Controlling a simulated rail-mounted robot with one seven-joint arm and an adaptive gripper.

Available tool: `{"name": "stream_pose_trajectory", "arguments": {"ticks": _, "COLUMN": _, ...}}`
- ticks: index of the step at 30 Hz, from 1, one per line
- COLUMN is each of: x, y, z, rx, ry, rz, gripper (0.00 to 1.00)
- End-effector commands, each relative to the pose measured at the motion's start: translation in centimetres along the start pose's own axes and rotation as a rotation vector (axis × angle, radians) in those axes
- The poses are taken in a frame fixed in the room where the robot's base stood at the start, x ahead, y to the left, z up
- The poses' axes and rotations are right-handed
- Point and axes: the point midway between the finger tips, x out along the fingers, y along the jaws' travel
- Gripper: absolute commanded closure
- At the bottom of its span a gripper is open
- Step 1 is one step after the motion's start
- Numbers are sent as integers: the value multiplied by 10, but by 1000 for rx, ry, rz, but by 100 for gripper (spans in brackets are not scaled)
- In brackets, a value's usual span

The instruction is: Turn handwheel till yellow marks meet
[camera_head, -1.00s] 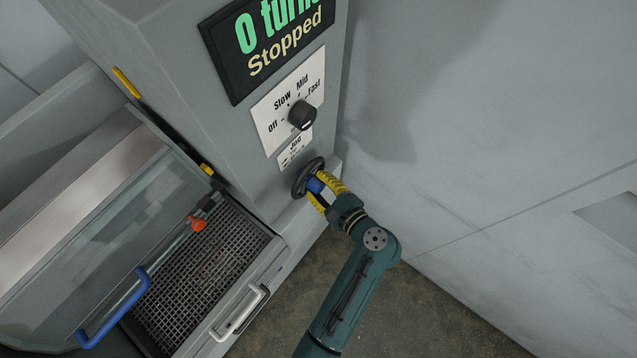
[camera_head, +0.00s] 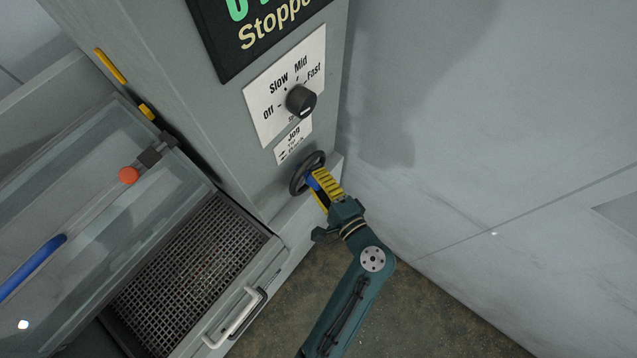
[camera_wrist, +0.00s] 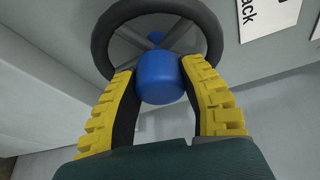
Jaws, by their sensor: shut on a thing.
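The dark handwheel (camera_head: 296,176) sits low on the grey machine's front; its ring also fills the top of the wrist view (camera_wrist: 101,42). A blue knob (camera_wrist: 160,80) stands out from the wheel. My gripper (camera_head: 317,184) has its yellow ribbed fingers closed on the knob, one on each side. A long yellow mark (camera_head: 110,66) is on the machine body's left edge. A shorter yellow mark (camera_head: 147,111) is below and right of it, near a dark bracket. A small gap separates the two marks.
A speed dial (camera_head: 300,101) sits above the wheel. A wall is at the right.

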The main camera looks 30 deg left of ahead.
Motion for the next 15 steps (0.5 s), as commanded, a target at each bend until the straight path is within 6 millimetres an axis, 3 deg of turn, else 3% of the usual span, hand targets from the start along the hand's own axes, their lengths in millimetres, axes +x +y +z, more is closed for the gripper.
{"name": "stream_pose_trajectory", "arguments": {"ticks": 1, "x": 0, "y": 6, "z": -1, "rx": -25, "ry": 3, "rz": -8, "gripper": 94}}
{"name": "stream_pose_trajectory", "arguments": {"ticks": 15, "x": 0, "y": 2, "z": 0, "rx": -145, "ry": 7, "rz": -52, "gripper": 94}}
